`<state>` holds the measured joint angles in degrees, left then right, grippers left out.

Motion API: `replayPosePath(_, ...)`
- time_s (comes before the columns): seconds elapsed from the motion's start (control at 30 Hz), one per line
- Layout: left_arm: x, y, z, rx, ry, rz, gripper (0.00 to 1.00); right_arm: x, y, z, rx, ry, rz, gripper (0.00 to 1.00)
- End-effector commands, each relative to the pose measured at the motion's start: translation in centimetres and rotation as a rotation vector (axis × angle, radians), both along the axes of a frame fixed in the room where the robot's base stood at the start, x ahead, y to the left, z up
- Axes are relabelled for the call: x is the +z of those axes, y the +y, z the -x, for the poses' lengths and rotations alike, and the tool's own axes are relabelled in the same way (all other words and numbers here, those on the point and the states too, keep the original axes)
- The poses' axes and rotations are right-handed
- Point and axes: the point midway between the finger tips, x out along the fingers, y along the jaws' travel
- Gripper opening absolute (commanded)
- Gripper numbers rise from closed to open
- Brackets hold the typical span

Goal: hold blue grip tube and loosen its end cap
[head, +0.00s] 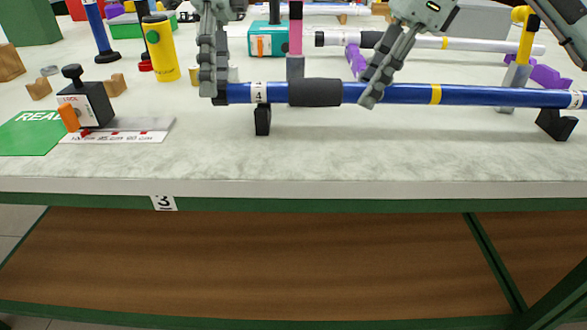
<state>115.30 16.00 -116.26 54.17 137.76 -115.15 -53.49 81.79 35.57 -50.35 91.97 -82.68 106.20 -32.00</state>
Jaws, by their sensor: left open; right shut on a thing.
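The blue grip tube (390,94) lies level across the front of the table, with a black sleeve (315,92), a yellow band and a white label 4. It runs over two black supports. My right gripper (368,103) comes down from above and is shut on the blue grip tube just right of the sleeve. My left gripper (219,102) points down at the tube's left end, left of the label, and is open. Its fingers hide that end, so I cannot make out the end cap or any contact.
Black supports (262,122) stand under the tube. A white tube (480,45) lies behind it. The table's front strip is clear.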

Motion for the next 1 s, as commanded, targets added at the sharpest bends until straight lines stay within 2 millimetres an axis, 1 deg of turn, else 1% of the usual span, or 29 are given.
replayPosePath(0.27,-0.33,-0.11,0.35,-0.012,-0.032,0.002,0.53,0.04,-0.02,-0.02,0.0,-0.001,0.0,0.0)
replayPosePath(0.57,-0.17,-0.05,0.49,-0.01,-0.176,0.002,0.53,0.04,-0.02,-0.01,0.0,-0.001,0.0,0.0)
replayPosePath(1.0,0.46,0.18,0.88,-0.002,-0.551,-0.006,0.53,0.04,-0.02,-0.02,0.0,-0.001,0.0,0.0)
